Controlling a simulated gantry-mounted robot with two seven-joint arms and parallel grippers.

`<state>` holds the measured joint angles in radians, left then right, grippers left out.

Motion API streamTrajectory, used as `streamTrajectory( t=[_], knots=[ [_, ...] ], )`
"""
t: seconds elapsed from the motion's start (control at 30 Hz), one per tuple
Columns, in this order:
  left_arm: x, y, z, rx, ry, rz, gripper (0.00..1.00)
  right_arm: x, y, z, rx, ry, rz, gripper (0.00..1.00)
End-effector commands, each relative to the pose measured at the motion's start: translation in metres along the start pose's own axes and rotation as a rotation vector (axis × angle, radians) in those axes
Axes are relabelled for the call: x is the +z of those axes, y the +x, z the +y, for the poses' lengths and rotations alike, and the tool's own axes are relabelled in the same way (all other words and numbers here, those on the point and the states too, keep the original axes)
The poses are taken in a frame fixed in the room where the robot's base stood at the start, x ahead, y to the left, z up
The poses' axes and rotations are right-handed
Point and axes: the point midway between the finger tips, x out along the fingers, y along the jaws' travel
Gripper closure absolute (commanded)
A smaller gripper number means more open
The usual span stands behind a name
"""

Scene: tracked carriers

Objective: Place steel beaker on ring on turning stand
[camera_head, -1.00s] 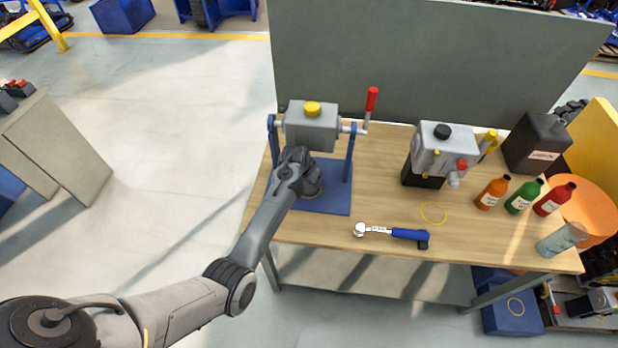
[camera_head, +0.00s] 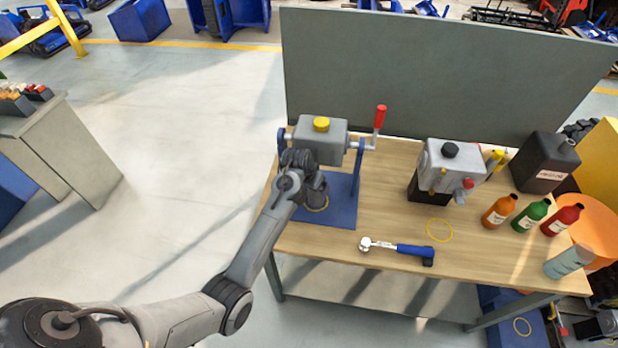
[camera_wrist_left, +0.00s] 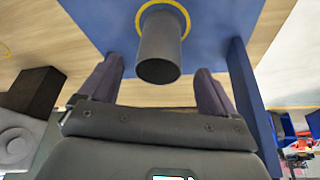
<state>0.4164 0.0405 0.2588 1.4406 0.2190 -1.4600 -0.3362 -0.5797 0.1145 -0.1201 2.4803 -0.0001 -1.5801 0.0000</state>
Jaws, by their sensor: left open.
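The steel beaker (camera_head: 317,190) is a dark grey cylinder on the blue base (camera_head: 342,214) of the turning stand, under its grey block. The yellow ring (camera_head: 318,207) shows around the beaker's foot. In the left wrist view the beaker (camera_wrist_left: 160,52) stands within the ring (camera_wrist_left: 164,8). My left gripper (camera_wrist_left: 158,70) is open, with one dark finger on each side of the beaker and visible gaps to both. In the head view the left gripper (camera_head: 299,172) is at the beaker's left, its fingers hard to make out. My right gripper is not in view.
The stand's yellow knob (camera_head: 322,124) and red-handled crank (camera_head: 380,118) rise above. A blue-handled ratchet (camera_head: 398,248), an empty yellow ring (camera_head: 440,230), a grey machine (camera_head: 448,168) and several bottles (camera_head: 499,210) lie to the right. A grey panel (camera_head: 420,75) stands behind.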

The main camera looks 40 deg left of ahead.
Motion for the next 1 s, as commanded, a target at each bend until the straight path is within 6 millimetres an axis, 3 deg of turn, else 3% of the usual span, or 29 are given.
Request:
streamTrajectory(
  t=[0.1, 0.3, 0.47, 0.57, 0.67, 0.77, 1.0],
  knots=[
    [0.000, -0.021, 0.000, -0.001, 0.001, 0.001, 0.09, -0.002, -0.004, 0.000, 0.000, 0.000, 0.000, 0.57],
    [0.000, -0.041, 0.000, -0.001, 0.001, 0.001, 0.09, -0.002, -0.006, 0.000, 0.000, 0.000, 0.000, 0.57],
    [0.006, -0.046, 0.001, -0.005, 0.005, -0.003, 0.09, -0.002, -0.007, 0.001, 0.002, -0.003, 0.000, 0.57],
    [0.023, -0.044, 0.003, -0.018, 0.022, -0.007, 0.09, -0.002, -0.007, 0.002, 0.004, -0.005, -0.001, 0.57],
    [0.054, -0.043, 0.010, -0.037, 0.057, -0.015, 0.09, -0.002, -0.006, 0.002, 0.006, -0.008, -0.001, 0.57],
    [0.098, -0.046, 0.024, -0.052, 0.108, -0.023, 0.09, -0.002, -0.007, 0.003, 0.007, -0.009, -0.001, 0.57],
    [0.215, -0.080, 0.070, -0.026, 0.233, -0.048, 0.09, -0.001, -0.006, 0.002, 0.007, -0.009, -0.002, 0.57]
  ],
)
